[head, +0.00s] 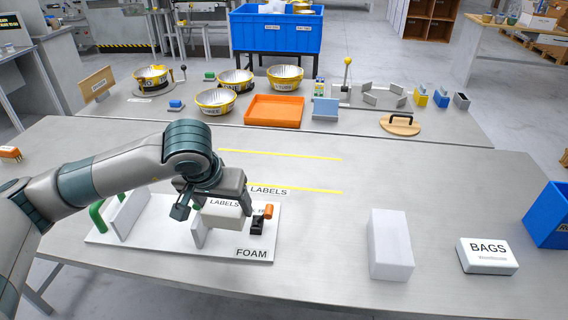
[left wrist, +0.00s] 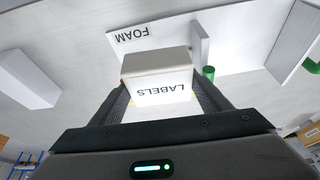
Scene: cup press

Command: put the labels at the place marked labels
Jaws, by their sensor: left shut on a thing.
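My left gripper (head: 213,198) is shut on the labels box (head: 222,215), a small off-white block with LABELS printed on it. In the left wrist view the labels box (left wrist: 158,84) sits between the two fingers of the gripper (left wrist: 162,95). The place marked LABELS (head: 268,191) lies on the table just behind, between yellow lines (head: 312,191), and is partly hidden by my gripper. My right gripper is not in view.
A blue bin (head: 548,215) is at the right edge. A black and orange clamp (head: 258,224) is close to the labels box. The table behind the yellow lines is clear.

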